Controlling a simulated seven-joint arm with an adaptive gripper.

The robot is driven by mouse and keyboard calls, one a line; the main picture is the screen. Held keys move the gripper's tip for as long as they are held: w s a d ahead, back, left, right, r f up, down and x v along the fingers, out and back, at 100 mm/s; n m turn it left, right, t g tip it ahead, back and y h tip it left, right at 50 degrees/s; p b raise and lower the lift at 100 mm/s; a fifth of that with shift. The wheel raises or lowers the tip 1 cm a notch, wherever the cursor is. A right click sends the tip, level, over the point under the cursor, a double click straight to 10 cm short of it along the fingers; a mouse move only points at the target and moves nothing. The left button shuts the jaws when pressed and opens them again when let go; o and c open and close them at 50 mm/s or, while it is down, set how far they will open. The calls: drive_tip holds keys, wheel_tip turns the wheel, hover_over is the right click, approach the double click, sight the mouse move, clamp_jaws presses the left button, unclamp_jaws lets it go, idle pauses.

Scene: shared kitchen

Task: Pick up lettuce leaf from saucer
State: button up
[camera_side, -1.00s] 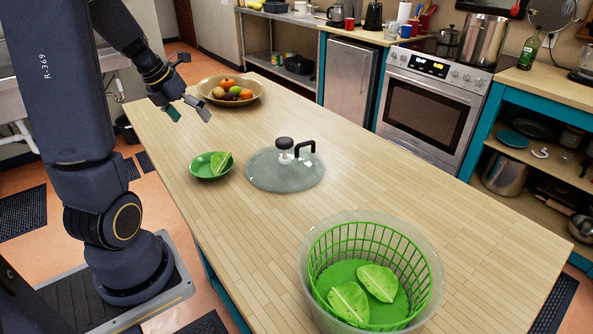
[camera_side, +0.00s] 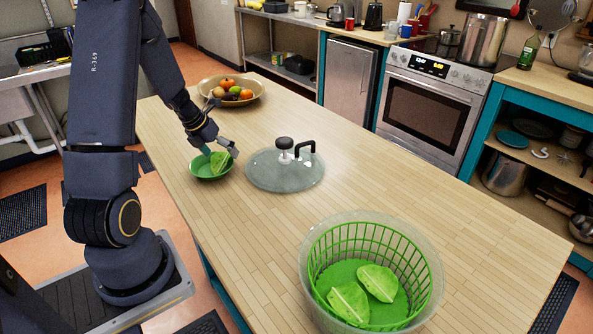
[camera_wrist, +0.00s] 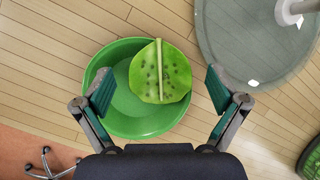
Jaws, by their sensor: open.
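The lettuce leaf (camera_side: 217,163) leans in the small green saucer (camera_side: 203,176) on the wooden island. In the wrist view the leaf (camera_wrist: 158,74) is a light green, spotted round shape with a pale midrib, lying toward the right side of the saucer (camera_wrist: 125,116). My gripper (camera_side: 220,151) is just above the saucer. In the wrist view my gripper (camera_wrist: 160,92) is open, one finger over the saucer's left rim and the other right of the leaf. Nothing is between the fingers in its grip.
A glass lid (camera_side: 277,177) with a knob and black handle lies just right of the saucer. A fruit bowl (camera_side: 207,89) stands behind. A salad spinner (camera_side: 433,262) with a green basket and two leaves stands at the front right. The island's middle right is clear.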

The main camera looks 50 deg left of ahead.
drive_tip(key=shift+w+f, duration=0.25)
drive_tip(key=shift+f, duration=0.3)
drive_tip(key=c, duration=0.9)
drive_tip(key=shift+r, duration=0.1)
